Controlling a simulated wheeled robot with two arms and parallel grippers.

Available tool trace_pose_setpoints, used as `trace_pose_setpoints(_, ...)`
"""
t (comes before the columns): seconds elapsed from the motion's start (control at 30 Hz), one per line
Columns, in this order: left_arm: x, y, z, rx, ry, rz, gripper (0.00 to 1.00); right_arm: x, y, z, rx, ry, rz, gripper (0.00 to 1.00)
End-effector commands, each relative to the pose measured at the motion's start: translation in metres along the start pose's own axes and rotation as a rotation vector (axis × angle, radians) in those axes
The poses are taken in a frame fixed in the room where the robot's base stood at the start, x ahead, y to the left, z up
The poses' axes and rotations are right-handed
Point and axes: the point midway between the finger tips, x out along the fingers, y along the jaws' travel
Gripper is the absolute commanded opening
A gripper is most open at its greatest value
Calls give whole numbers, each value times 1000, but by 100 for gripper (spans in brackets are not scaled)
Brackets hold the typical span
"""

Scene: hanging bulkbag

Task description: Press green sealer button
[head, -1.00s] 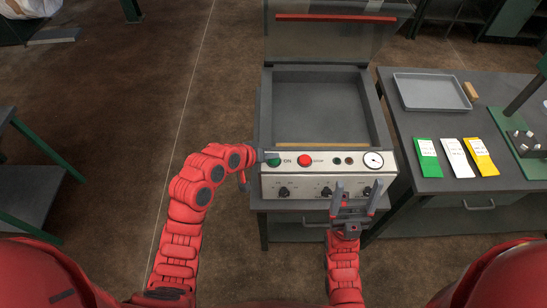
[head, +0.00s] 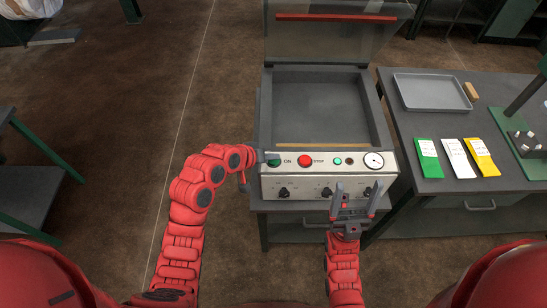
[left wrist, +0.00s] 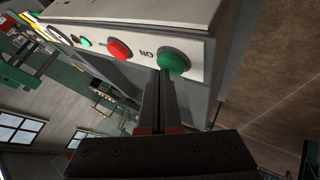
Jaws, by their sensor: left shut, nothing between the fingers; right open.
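The green button (head: 274,160) sits at the left end of the sealer's front panel (head: 305,188), beside the word ON. In the left wrist view the green button (left wrist: 175,62) is large and round. My left gripper (head: 264,157) is shut and empty. Its fingertips (left wrist: 160,74) overlap the button's lower left edge in the left wrist view and appear to touch it. The red STOP button (head: 305,160) is just right of it. A small green lamp (head: 337,160) is lit on the panel. My right gripper (head: 353,197) is open and empty in front of the panel's right part.
The sealer's lid (head: 330,35) stands open above its empty chamber (head: 318,105). A right-hand table (head: 430,92) holds a grey tray and green, white and yellow packets (head: 455,157). Floor to the left is clear up to another table (head: 30,180).

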Motion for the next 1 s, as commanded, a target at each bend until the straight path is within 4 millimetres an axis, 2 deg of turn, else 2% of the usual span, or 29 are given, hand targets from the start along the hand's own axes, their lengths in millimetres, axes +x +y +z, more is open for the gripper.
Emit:
trace_pose_setpoints(0.33,-4,2,-3,0,2,-1,0,3,0,0,0,0,0,75)
trace_pose_setpoints(0.8,-38,27,-28,0,1,0,0,28,1,-5,0,0,0,75)
trace_pose_setpoints(1.0,-43,30,-32,-1,2,-2,0,30,2,-5,0,0,0,75)
